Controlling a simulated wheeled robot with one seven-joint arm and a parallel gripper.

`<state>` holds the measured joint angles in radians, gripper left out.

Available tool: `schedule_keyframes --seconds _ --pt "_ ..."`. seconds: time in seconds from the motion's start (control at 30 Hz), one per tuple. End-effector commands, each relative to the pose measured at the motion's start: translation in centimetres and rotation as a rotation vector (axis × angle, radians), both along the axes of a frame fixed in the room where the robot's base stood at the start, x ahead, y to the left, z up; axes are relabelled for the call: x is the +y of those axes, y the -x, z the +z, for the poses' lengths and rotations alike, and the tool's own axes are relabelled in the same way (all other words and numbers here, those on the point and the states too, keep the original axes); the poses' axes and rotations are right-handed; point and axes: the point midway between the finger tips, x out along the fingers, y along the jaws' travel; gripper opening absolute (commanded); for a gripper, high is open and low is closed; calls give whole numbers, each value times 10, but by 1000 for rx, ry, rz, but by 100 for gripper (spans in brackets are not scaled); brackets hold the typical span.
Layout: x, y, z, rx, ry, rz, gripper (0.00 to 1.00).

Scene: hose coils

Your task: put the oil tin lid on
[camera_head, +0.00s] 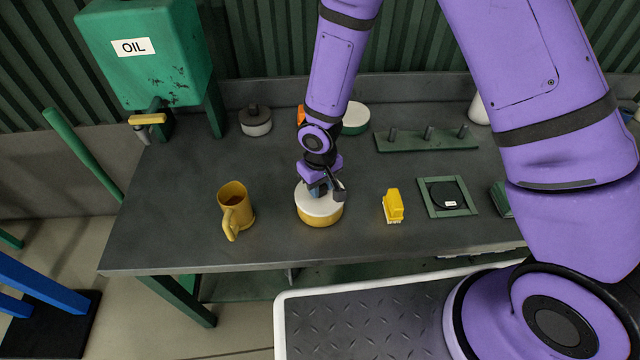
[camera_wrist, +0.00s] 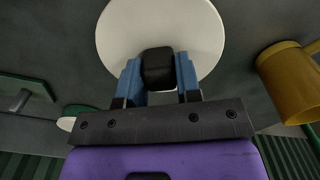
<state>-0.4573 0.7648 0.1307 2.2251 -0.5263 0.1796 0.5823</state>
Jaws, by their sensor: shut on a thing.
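The oil tin (camera_head: 320,219) is a low round yellow tin standing upright near the middle of the bench. Its cream-white lid (camera_head: 310,205) lies over the tin's top and looks level. Whether it is fully seated or a small gap remains I cannot tell. My gripper (camera_head: 319,189) points down over the lid. In the wrist view my gripper (camera_wrist: 158,72) has its blue fingers closed on the lid's black knob (camera_wrist: 158,66). The lid's pale disc (camera_wrist: 118,35) fills the top middle there and hides the tin below.
A yellow jug (camera_head: 236,206) stands left of the tin, a yellow brush (camera_head: 393,206) right. Beyond are a green frame (camera_head: 429,204) and a pegged green board (camera_head: 405,144). A dark-lidded tin (camera_head: 256,121) and a white-lidded green tin (camera_head: 356,118) stand behind.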

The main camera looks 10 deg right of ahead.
Motion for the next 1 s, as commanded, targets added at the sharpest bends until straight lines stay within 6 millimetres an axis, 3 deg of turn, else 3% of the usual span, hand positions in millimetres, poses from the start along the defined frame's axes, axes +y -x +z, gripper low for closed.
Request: schedule_keyframes --seconds 0.03,0.13,0.17,0.57,1.0 --pt "0 0 0 0 0 0 36" --pt "0 0 0 0 0 0 59" --pt "0 0 0 0 0 0 61" --pt "0 0 8 -1 0 -2 61" --pt "0 -1 80 -3 -1 -1 61"
